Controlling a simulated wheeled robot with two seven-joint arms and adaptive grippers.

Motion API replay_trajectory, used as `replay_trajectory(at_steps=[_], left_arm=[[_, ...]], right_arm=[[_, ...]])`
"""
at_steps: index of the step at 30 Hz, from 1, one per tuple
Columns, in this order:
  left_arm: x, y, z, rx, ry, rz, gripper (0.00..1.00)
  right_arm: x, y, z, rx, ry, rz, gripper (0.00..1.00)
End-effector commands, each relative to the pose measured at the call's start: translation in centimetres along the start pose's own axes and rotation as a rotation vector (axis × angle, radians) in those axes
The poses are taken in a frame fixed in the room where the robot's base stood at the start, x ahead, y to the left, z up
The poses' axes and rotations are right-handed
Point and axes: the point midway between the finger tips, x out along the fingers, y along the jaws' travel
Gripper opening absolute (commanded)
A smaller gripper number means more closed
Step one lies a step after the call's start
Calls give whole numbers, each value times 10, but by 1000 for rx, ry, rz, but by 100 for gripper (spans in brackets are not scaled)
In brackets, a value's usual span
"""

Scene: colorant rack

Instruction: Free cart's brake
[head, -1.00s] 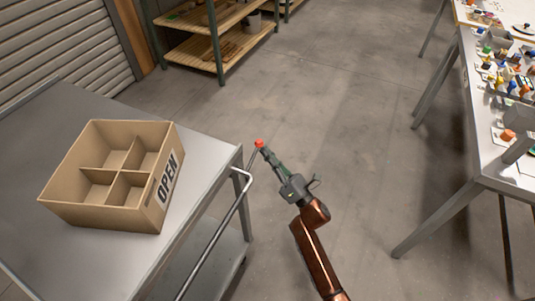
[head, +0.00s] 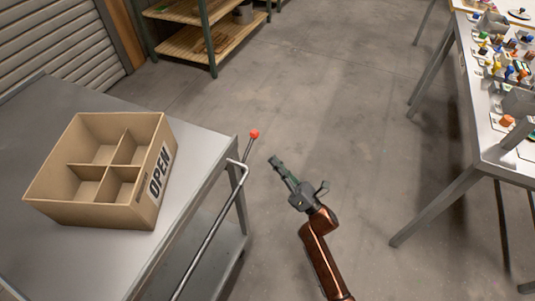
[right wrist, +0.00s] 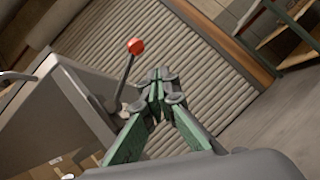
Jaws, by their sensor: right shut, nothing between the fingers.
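The cart (head: 190,150) is grey metal and stands at the left, with a bent rail handle (head: 212,232) on its right side. The brake lever with a red ball knob (head: 254,134) sticks up at the cart's far right corner. In the right wrist view the red knob (right wrist: 135,46) stands on its dark rod, left of my fingers. My right gripper (head: 272,160) is shut and empty, a little right of and below the knob in the head view, apart from it. In the right wrist view its green fingers meet (right wrist: 158,88). My left gripper is not in view.
A cardboard box (head: 155,190) with compartments and the word OPEN sits on the cart. A table (head: 470,183) with many small coloured items stands at the right. A shelf (head: 210,40) is at the back. The floor between cart and table is clear.

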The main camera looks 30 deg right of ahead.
Motion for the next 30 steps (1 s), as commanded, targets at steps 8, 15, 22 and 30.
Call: replay_trajectory(at_steps=[8,15,22,30], left_arm=[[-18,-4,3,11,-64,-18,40],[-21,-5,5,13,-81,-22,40],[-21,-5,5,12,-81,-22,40],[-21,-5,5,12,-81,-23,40]], right_arm=[[-42,-10,2,1,1,-3,0],[-51,-12,2,0,0,-1,0],[-51,-13,1,0,1,-1,0],[-53,-14,1,9,2,-9,0]])
